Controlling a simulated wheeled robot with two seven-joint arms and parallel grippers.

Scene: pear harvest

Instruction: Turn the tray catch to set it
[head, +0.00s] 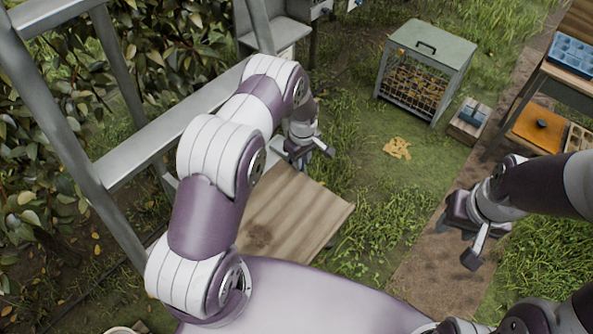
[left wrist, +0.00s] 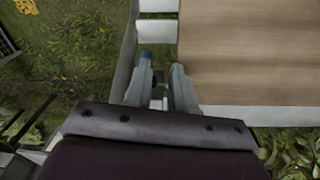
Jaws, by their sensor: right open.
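The wooden board of the tray (head: 290,212) lies in front of me in the head view, beside a metal ladder-like frame. In the left wrist view the tray board (left wrist: 250,50) fills the upper right, with a pale metal edge. My left gripper (head: 306,152) is at the tray's far edge; in the left wrist view (left wrist: 162,70) its two fingers stand apart over the metal rail beside the board. A small blue patch shows at the left fingertip. I cannot make out the tray catch clearly. My right gripper (head: 459,240) is open and empty, above the dirt path.
A grey-topped mesh crate (head: 427,62) stands on the grass, with a small yellow heap (head: 397,148) in front. A wooden box (head: 469,121) is beside it. A shelf table with a blue tray (head: 572,55) is at right. The metal frame (head: 150,150) and foliage bound the left.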

